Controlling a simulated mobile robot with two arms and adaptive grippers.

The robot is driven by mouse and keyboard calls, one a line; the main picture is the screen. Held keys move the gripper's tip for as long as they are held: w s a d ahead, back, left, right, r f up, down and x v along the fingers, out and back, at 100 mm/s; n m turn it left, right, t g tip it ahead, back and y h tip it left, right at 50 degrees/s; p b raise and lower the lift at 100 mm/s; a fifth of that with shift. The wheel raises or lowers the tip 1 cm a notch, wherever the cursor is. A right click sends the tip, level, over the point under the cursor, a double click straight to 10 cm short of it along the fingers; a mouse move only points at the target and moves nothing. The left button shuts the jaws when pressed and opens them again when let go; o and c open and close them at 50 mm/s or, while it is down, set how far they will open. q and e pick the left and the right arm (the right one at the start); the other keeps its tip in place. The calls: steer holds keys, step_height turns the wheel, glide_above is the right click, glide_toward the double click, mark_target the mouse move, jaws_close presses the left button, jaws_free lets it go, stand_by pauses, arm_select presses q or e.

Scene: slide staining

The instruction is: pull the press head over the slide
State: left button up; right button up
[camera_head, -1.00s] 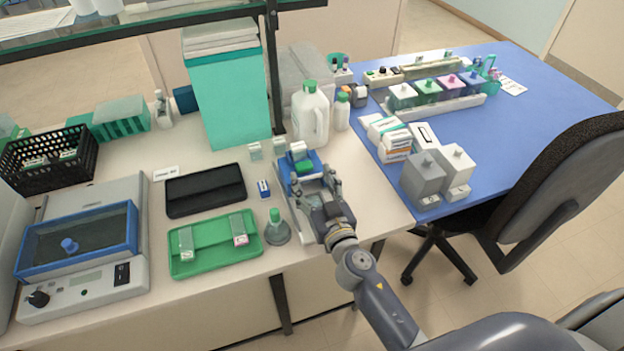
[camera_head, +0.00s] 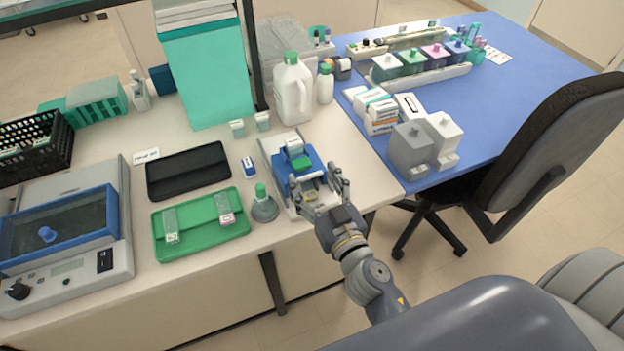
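The press head (camera_head: 297,158), a blue block with a green and white top, sits on a pale rail base (camera_head: 268,147) near the front edge of the bench. My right gripper (camera_head: 316,181) is at the near end of this press, reaching in from the front. Its two fingers are spread apart, one on each side of the near end. A small pale, yellowish patch shows between the fingers; I cannot tell whether it is the slide. Contact between the fingers and the head is unclear. My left gripper is out of view.
A conical flask (camera_head: 264,207) with a green cap stands close left of the press. A green tray (camera_head: 196,241) lies farther left. A white jug (camera_head: 292,92) stands behind. Grey and white boxes (camera_head: 410,150) stand right, on the blue table (camera_head: 512,100).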

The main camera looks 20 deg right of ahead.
steer(key=shift+s+r, duration=0.1)
steer(key=shift+s, duration=0.05)
steer(key=shift+r, duration=0.35)
step_height(320, 180, up, 9)
steer(key=shift+r, duration=0.15)
stand_by(0.6)
